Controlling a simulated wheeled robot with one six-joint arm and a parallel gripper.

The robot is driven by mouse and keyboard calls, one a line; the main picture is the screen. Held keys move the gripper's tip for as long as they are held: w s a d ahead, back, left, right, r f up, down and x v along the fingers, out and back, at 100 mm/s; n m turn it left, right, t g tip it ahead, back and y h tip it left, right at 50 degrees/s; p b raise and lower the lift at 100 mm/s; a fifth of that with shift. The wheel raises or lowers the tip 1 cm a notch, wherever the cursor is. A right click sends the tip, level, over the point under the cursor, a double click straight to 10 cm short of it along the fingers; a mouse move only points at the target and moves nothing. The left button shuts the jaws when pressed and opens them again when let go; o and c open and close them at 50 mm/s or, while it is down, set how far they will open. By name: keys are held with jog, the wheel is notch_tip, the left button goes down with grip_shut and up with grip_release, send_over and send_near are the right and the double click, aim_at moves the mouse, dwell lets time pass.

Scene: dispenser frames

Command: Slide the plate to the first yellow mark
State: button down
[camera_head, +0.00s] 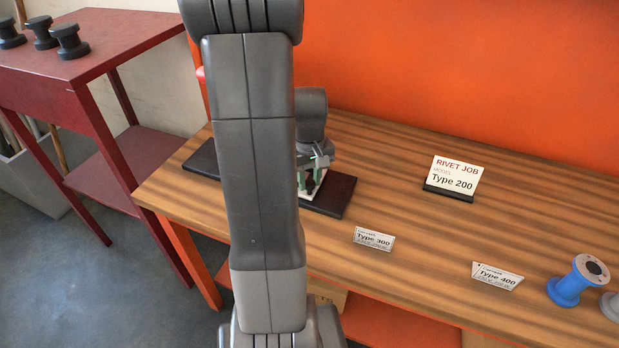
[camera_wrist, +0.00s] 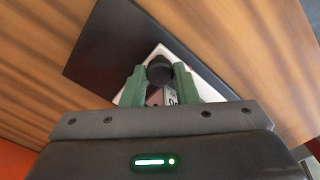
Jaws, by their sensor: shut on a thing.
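A white plate (camera_wrist: 208,88) lies on a long black base (camera_wrist: 115,50). In the head view a bit of the plate shows under my gripper, and the black base (camera_head: 335,194) sticks out on both sides of my arm. My gripper (camera_wrist: 160,77) points down at the plate, its two green fingers shut on a dark round knob (camera_wrist: 160,68) that stands over the plate. My gripper (camera_head: 311,180) is partly hidden behind my arm in the head view. No yellow mark can be made out in either view; my arm covers the middle of the base.
The base rests on a striped wooden bench (camera_head: 400,200). To the right are a "Type 200" sign (camera_head: 453,177), a "Type 300" card (camera_head: 373,239), a "Type 400" card (camera_head: 497,276) and a blue spool (camera_head: 577,281). A dark red table (camera_head: 90,45) with black spools stands left.

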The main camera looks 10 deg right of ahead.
jog(key=shift+w+a, duration=0.75)
jog(key=shift+a, duration=0.3)
jog(key=shift+w+a, duration=0.7)
jog(key=shift+a, duration=0.35)
jog(key=c, duration=1.1)
grip_release()
notch_tip(320, 180, up, 14)
jog(key=shift+f, duration=0.1)
jog(key=shift+c, duration=0.3)
